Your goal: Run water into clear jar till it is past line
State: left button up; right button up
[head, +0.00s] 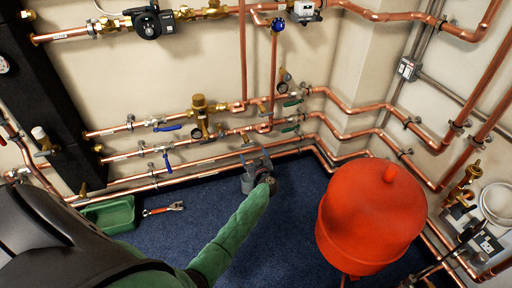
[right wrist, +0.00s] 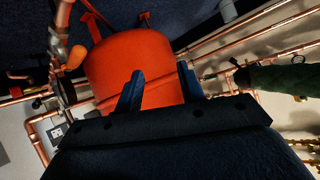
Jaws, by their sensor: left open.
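My left gripper (head: 256,160), at the end of a green-sleeved arm, is open in front of the lower copper pipes, above the blue carpet. A small grey shape (head: 247,183) shows close beside it; I cannot tell whether it is part of the gripper or a separate thing. I cannot make out a clear jar, its line or any running water in either view. My right gripper (right wrist: 161,72) shows in the right wrist view with its two dark fingers apart and nothing seen between them. The red tank stands beyond its fingers.
A large red tank (head: 372,218) stands at the right on the blue carpet (head: 285,225). A green tray (head: 121,222) and a red-handled tool (head: 163,209) lie on the floor at left. Copper pipes (head: 345,138) with blue- and green-handled valves line the walls.

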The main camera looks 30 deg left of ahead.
aim_at(249, 145)
pick_arm(q)
jog(key=w+a+m, duration=0.1)
jog(key=w+a, duration=0.1)
jog(key=w+a+m+b, duration=0.1)
jog(key=w+a, duration=0.1)
jog(key=a, duration=0.1)
jog(key=shift+w+a+b, duration=0.3)
jog(key=shift+w, duration=0.1)
jog(key=shift+w+a, duration=0.1)
jog(key=shift+a, duration=0.05)
pick_arm(e)
jog(key=w+r+t, duration=0.3)
jog(key=w+r, duration=0.1)
jog(key=r, duration=0.4)
jog(key=w+r+t+y, duration=0.1)
jog(key=w+r+t, duration=0.2)
jog(key=r, duration=0.5)
jog(key=shift+w+a+r, duration=0.3)
jog(key=shift+w+a, duration=0.15)
pick_arm(q)
jog(key=shift+c, duration=0.4)
